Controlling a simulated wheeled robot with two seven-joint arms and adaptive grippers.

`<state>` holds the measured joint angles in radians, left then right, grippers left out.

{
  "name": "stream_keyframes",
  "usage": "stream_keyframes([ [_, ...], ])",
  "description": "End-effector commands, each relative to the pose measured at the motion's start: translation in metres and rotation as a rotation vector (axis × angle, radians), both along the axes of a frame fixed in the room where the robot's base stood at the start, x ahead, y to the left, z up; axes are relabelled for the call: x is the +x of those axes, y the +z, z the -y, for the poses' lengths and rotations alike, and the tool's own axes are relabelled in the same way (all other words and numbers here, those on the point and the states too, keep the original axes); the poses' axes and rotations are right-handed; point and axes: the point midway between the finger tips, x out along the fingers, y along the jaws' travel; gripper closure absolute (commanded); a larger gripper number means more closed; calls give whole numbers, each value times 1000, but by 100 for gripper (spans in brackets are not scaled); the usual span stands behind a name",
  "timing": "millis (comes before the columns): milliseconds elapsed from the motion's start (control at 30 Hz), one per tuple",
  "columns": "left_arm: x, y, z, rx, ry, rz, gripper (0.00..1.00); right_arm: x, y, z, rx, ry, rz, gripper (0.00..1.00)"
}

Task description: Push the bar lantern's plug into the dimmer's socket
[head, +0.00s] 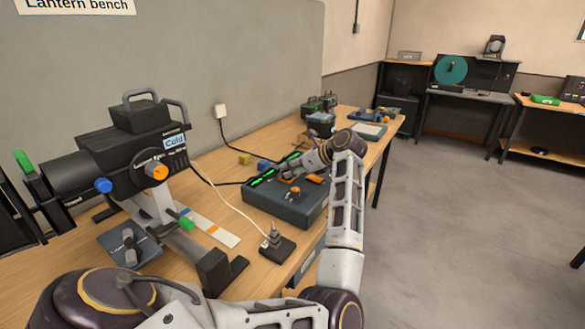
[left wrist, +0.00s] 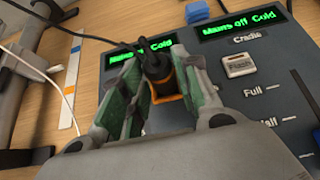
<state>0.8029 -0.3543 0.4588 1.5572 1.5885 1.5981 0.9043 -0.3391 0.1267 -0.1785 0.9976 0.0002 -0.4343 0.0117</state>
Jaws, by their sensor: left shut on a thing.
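The dimmer (head: 300,208) is a dark blue-grey box on the bench. It also shows in the left wrist view (left wrist: 238,95), with two green displays reading "Mains off Cold". My left gripper (head: 288,170) is over the dimmer's rear part. In the left wrist view its green-padded fingers (left wrist: 158,88) are shut on a black plug (left wrist: 156,68), whose dark cable leads away at the top. An orange square edge (left wrist: 168,97) shows around the plug's lower end. The fingers hide much of that spot, so I cannot tell how deep the plug sits. My right gripper is out of view.
A large black lantern (head: 105,160) stands left of the dimmer. A second plug with a white cable stands on a small black block (head: 270,252) in front. A blue block (head: 264,164) and a yellow block (head: 244,159) lie behind. A wall outlet (head: 220,110) feeds a black cable.

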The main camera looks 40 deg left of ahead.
Motion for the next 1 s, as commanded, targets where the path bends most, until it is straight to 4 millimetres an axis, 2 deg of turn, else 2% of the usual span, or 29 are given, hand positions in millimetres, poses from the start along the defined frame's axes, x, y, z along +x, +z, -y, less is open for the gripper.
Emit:
stream_keyframes([
  [33, 0, -6, 5, -15, -2, -5, 93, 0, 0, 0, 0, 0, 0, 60],
  [233, 0, -7, 5, -16, -2, -7, 93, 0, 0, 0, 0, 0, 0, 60],
  [267, 0, -7, 5, -16, -2, -7, 66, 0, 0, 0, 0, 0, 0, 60],
  [433, 0, -6, 5, -14, -4, -6, 44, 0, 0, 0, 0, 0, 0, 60],
  [1000, 1, -4, 6, -10, -7, -5, 43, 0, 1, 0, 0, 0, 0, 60],
])
